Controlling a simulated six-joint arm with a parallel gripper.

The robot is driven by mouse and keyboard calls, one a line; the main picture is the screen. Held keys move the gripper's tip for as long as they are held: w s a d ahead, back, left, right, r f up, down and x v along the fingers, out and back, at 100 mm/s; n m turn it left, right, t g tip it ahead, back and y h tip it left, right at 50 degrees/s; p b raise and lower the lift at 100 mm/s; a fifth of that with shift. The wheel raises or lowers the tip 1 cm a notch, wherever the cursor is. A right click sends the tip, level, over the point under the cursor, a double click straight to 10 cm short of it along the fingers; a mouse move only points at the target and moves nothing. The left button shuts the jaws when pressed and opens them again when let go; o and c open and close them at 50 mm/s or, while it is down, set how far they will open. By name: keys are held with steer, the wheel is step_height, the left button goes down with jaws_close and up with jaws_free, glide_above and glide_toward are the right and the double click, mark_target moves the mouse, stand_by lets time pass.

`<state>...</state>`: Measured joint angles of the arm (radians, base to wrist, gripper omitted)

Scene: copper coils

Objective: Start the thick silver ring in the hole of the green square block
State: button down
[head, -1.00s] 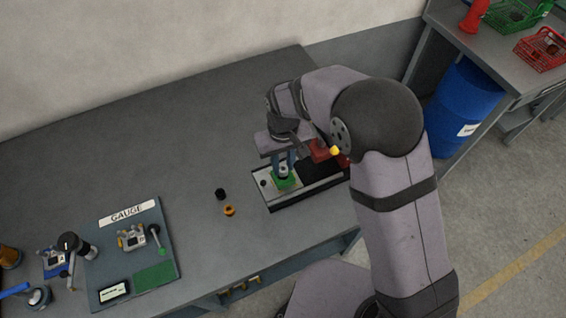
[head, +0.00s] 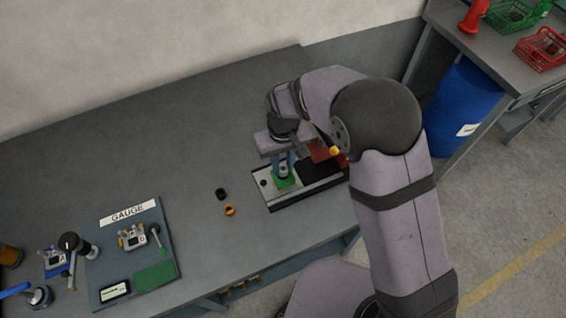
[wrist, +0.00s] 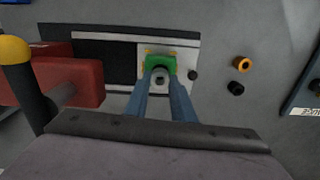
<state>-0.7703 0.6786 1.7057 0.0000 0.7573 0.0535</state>
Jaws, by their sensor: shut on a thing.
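The green square block (head: 285,183) sits on the light plate of a black-edged fixture on the bench; it also shows in the wrist view (wrist: 157,62). My gripper (head: 284,170) points down over the block with its blue fingers. The fingers are shut on the thick silver ring (wrist: 160,73), which shows between their tips in the wrist view. The ring is over the middle of the green block, at its hole. The fingers and the ring cover the hole, so I cannot tell whether the ring's lower edge is inside it.
A red vise-like part (wrist: 75,82) with a yellow-knobbed lever (wrist: 14,48) stands beside the fixture. A black ring (head: 221,193) and an orange ring (head: 230,211) lie on the bench. The gauge board (head: 132,250) is further left.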

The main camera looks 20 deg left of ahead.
steer(key=shift+f+b, duration=0.4)
steer(key=shift+f, duration=0.65)
stand_by(1.6)
steer(key=c, duration=0.9)
jaws_free()
steer(key=shift+c, duration=0.2)
steer(key=shift+r, duration=0.1)
steer(key=shift+r+p, duration=2.8)
steer(key=shift+r, duration=0.65)
steer(key=shift+a, duration=0.1)
